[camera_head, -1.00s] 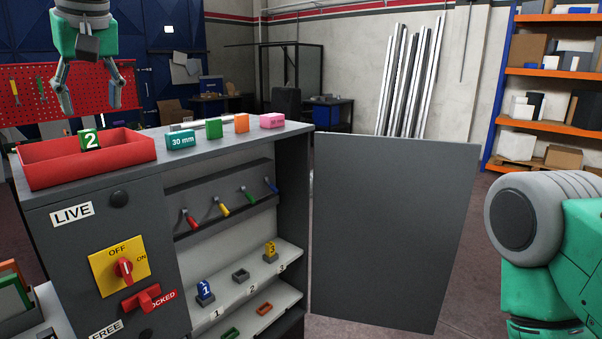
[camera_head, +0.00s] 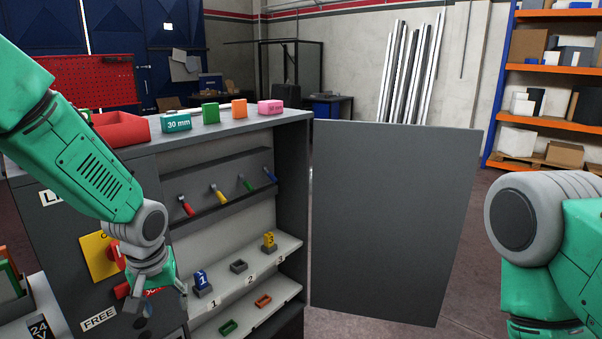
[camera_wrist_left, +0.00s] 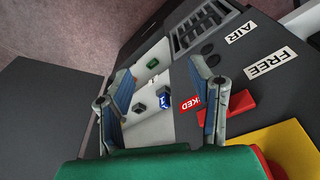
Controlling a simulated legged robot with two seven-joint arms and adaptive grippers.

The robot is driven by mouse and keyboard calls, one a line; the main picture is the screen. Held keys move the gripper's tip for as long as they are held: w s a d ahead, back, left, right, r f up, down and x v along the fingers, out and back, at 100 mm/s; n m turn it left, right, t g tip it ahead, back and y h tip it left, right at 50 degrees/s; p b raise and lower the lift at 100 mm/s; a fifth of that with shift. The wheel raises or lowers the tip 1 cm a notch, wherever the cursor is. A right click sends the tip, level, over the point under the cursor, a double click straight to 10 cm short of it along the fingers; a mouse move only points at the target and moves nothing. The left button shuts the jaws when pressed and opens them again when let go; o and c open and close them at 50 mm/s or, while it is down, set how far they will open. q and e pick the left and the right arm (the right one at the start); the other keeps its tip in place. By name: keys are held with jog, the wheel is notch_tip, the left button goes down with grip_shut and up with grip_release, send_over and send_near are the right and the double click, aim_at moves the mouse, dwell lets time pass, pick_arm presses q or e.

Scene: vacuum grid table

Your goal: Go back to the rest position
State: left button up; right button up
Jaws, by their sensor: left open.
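My left gripper (camera_head: 160,305) hangs in front of the lower left part of the grey cabinet (camera_head: 293,180), beside the red lock handle. It is open. In the left wrist view the two fingers (camera_wrist_left: 160,85) are spread with nothing between them. The lower shelves and the red handle (camera_wrist_left: 230,112) show beyond them. My left arm crosses the left of the head view and hides part of the yellow switch plate (camera_head: 97,258) and the LIVE label. Of my right arm only a green and grey link shows at the right edge; its gripper is out of view.
The open cabinet door (camera_head: 390,220) stands to the right of the shelves. On top are a red tray (camera_head: 123,130) and several coloured blocks, one a teal block (camera_head: 176,122). A blue block (camera_head: 201,280) and a yellow block (camera_head: 269,239) stand on the shelf.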

pick_arm(q)
jog(key=s+f+m+g+h+b, duration=0.1)
jog(key=s+f+m+b, duration=0.15)
jog(key=s+f, duration=1.7)
jog(key=s+f+m+b, duration=0.1)
jog(key=s+f, duration=0.2)
jog(key=s, duration=0.3)
jog(key=s+a+f+b, duration=0.1)
jog(key=s+f, duration=0.3)
jog(key=s, duration=0.3)
jog(key=shift+s+a+f+m+y+b, duration=0.15)
jog(key=shift+s+a+m+y+b, duration=0.1)
jog(key=shift+a+m+y+b, duration=0.1)
